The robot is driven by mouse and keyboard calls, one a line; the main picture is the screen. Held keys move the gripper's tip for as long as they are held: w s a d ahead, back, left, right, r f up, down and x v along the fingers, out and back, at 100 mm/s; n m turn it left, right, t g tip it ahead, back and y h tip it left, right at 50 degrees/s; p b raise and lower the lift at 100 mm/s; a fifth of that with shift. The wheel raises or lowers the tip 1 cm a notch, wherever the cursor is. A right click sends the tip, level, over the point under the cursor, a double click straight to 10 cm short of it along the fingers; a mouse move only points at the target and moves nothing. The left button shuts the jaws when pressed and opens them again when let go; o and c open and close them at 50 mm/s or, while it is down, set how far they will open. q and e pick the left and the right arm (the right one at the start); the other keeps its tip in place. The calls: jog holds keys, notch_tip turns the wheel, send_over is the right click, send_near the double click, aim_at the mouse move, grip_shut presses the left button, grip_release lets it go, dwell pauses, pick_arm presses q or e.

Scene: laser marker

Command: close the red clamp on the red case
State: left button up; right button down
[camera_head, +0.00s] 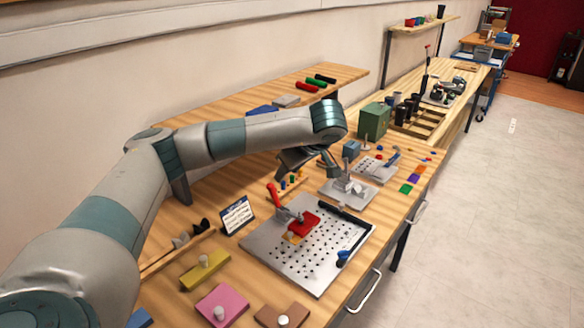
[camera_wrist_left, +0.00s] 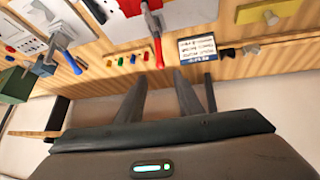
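The red clamp's handle (camera_head: 273,194) stands raised at the back left edge of the perforated metal plate (camera_head: 262,240). The red case (camera_head: 305,222) lies on this plate, just right of the clamp. My left gripper (camera_head: 296,162) hangs above and behind the clamp, apart from it in the head view. In the left wrist view its two fingers (camera_wrist_left: 160,80) are spread with nothing held. The red handle (camera_wrist_left: 158,52) points toward the gap between them there, and part of the red case (camera_wrist_left: 130,6) shows at the top edge. My right gripper is out of view.
A small sign (camera_head: 237,215) stands left of the clamp. A row of small coloured pieces (camera_head: 290,184) lies behind it. A second metal fixture (camera_head: 348,190) stands farther right. Yellow (camera_head: 205,270) and pink (camera_head: 221,306) blocks with knobs lie in front. A green box (camera_head: 374,121) stands farther back.

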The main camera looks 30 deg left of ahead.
pick_arm(q)
jog(key=shift+v, duration=1.3)
